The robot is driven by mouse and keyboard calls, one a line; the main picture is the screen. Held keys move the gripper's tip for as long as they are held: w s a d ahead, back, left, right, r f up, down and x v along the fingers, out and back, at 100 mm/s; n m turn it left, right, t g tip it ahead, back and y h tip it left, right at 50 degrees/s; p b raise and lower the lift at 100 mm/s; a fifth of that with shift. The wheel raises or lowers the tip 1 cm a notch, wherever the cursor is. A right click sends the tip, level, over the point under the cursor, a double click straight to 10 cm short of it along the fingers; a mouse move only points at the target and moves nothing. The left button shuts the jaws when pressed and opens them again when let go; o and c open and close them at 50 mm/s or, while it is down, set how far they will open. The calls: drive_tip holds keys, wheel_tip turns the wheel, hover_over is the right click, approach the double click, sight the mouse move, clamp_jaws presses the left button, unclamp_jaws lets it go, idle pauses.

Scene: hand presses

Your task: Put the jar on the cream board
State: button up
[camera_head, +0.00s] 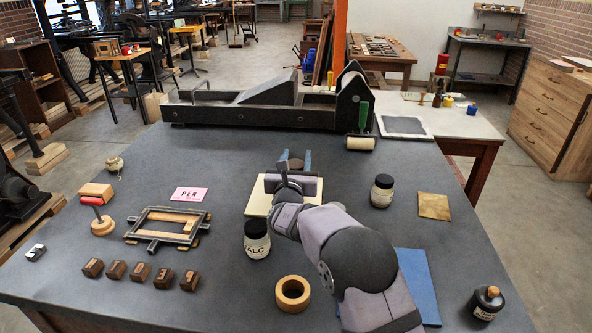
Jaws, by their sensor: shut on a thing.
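The cream board (257,203) lies on the dark table, partly hidden behind my arm. My gripper (294,161) is at the board's far end, with its two blue fingers pointing away from the camera. It is shut on a small dark thing (293,164), mostly hidden by my wrist; I cannot tell what it is or whether it touches the board. Another dark jar (382,190) with a pale label stands right of my gripper.
A wooden frame (168,226), a pink card (190,194) and several brown blocks (140,272) lie left. A wooden ring (292,293) is in front. A blue sheet (418,285), a black bottle (486,302) and a tan square (434,206) are right. A press (265,108) stands behind.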

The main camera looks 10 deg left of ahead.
sight(295, 166)
drive_tip(key=shift+f+p, duration=0.3)
drive_tip(key=shift+f, duration=1.55)
drive_tip(key=shift+f, duration=0.2)
drive_tip(key=o, duration=1.2)
drive_tip(key=shift+o, duration=0.2)
drive_tip(key=shift+r, duration=0.1)
drive_tip(key=shift+r, duration=0.15)
drive_tip(key=shift+s+f, duration=0.2)
drive_tip(key=shift+s, duration=0.05)
drive_tip(key=s+b, duration=0.1)
drive_tip(key=s, duration=0.3)
drive_tip(key=shift+s+b, duration=0.2)
drive_tip(key=shift+b, duration=0.2)
drive_tip(key=shift+s+r+b, duration=0.1)
drive_tip(key=shift+r+b, duration=0.3)
drive_tip(key=shift+r, duration=3.2)
